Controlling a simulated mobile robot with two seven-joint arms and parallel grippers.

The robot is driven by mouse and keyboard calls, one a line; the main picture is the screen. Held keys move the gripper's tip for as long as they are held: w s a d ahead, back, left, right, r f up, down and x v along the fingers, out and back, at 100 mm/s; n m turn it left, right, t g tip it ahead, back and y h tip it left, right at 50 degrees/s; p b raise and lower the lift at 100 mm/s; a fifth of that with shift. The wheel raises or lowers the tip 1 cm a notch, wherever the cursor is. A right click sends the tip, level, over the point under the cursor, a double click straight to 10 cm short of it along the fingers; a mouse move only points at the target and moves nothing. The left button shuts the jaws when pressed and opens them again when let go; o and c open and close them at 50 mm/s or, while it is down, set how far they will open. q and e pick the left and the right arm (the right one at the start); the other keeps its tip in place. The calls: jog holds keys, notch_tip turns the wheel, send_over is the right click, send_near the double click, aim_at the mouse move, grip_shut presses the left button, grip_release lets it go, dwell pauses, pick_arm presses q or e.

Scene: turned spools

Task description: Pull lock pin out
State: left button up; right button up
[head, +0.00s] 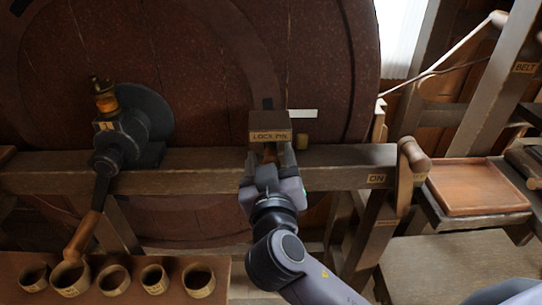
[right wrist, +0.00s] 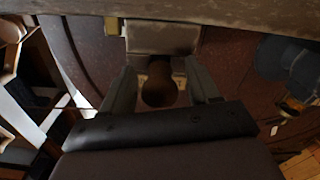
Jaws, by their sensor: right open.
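The lock pin block (head: 270,127), a wooden housing labelled "LOCK PIN", sits on the front beam before the big wheel. My right gripper (head: 268,165) is right in front of it, just below the label, and covers most of the pin. In the right wrist view the pin's round dark knob (right wrist: 159,92) lies between the two spread fingers of my right gripper (right wrist: 162,88). The fingers are open, with a gap visible on each side of the knob. The housing (right wrist: 163,37) shows beyond the knob. My left gripper is not in view.
A large dark red wheel (head: 215,70) fills the back. A crank mechanism (head: 125,130) with a wooden handle stands at left, above several small cups (head: 115,280). A lever (head: 408,165) by the "ON" label is at right. A shallow wooden tray (head: 475,190) is farther right.

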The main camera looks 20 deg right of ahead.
grip_shut()
jog(key=shift+s+a+f, duration=0.1)
jog(key=shift+s+a, duration=0.1)
jog(key=shift+s, duration=0.3)
jog(key=shift+b+v, duration=0.45)
jog(key=shift+v, duration=0.75)
grip_release()
jog(key=shift+d, duration=0.1)
